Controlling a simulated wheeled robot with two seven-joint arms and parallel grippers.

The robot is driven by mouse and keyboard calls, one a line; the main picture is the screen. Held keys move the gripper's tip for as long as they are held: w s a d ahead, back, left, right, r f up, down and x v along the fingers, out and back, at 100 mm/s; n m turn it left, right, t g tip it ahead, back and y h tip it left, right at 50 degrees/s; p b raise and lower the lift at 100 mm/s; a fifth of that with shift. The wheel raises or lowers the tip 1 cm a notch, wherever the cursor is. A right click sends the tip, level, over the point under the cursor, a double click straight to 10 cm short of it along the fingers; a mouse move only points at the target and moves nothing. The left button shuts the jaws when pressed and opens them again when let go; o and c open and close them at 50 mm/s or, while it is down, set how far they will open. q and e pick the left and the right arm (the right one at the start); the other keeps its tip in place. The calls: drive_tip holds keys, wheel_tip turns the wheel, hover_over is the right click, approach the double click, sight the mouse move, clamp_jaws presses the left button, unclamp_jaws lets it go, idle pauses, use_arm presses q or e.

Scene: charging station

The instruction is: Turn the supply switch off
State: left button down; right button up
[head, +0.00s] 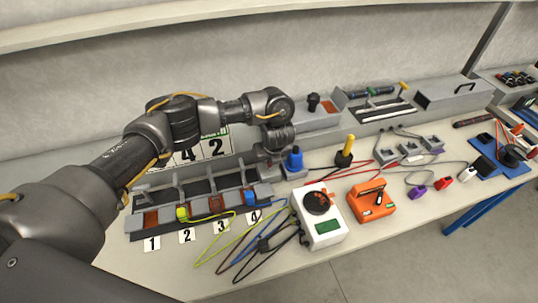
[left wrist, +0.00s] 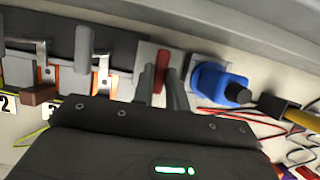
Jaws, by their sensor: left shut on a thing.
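The supply switch shows in the left wrist view as a red lever (left wrist: 161,70) on a grey plate (left wrist: 146,57). My left gripper (left wrist: 162,88) is at this lever, one finger on each side, and is shut on it. In the head view my left gripper (head: 270,160) comes down at the right end of the row of bays and hides the lever. The lever's exact tilt is hard to tell. My right gripper is in neither view.
A blue knob (head: 295,158) stands close to the right of my left gripper; it also shows in the left wrist view (left wrist: 218,84). Numbered bays (head: 150,219) lie to the left. A white meter (head: 325,229), an orange device (head: 371,202) and loose cables lie in front and right.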

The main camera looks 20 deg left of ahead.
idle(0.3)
use_arm(q)
drive_tip(key=c, duration=1.4)
unclamp_jaws()
drive_tip(key=shift+r, duration=0.3)
drive_tip(key=p+v, duration=0.2)
drive_tip(key=v, duration=0.2)
drive_tip(key=shift+d+r+p, duration=0.1)
drive_tip(key=shift+r+p, duration=0.1)
drive_tip(key=shift+p, duration=0.1)
drive_tip(key=v, duration=0.6)
drive_tip(key=shift+s+f, duration=0.15)
drive_tip(key=shift+s, duration=0.05)
drive_tip(key=shift+d+f, duration=0.1)
